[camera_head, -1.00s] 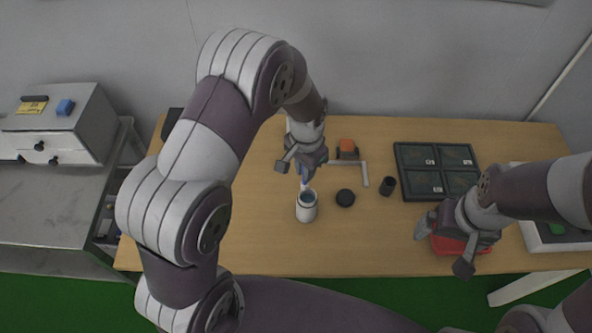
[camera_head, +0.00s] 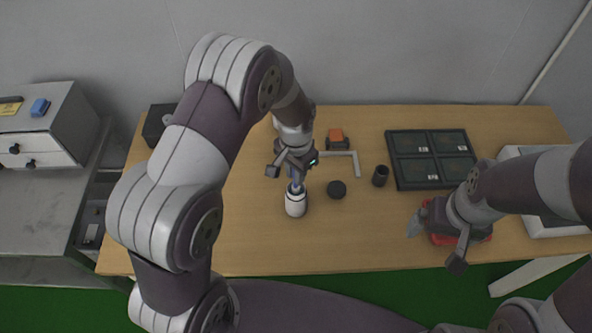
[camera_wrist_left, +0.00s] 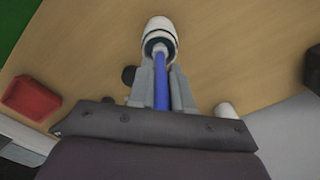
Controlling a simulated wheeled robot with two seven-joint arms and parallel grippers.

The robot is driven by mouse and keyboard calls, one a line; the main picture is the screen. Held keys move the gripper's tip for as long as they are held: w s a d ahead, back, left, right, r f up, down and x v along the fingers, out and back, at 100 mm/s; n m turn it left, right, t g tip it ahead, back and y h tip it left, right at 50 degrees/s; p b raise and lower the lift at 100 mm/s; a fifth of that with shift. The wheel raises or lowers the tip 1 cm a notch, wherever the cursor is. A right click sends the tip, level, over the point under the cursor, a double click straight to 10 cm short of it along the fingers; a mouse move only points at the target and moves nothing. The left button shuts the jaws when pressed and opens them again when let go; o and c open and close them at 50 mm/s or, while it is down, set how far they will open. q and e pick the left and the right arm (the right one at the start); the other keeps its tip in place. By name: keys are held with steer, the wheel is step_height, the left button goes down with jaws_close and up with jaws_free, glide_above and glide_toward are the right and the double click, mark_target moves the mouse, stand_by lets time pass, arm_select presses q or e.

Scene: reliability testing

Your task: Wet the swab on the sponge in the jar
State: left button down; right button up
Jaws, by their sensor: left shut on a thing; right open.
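The white jar (camera_head: 296,206) stands on the table in the head view, and it shows at the top of the left wrist view (camera_wrist_left: 158,27). My left gripper (camera_head: 294,172) is above the jar and shut on the blue swab (camera_wrist_left: 161,92). The swab points down to the jar mouth, and its far end overlaps the dark opening. Its tip and the sponge are hidden from sight. My right gripper (camera_head: 436,246) is open over the red tray (camera_head: 478,236) at the right and holds nothing.
A black round lid (camera_head: 337,188) and a dark cup (camera_head: 380,176) stand to the right of the jar. A dark four-part tray (camera_head: 432,158) lies further right. An orange-topped device (camera_head: 337,137) is behind. The table's front middle is clear.

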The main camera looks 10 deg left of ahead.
arm_select(q)
steer(key=shift+d, duration=0.1)
steer(key=shift+f+b, duration=0.3)
steer(key=shift+f, duration=0.2)
stand_by(0.5)
steer(key=shift+f, duration=0.1)
stand_by(1.0)
step_height(320, 180, up, 7)
steer(key=p, duration=0.6)
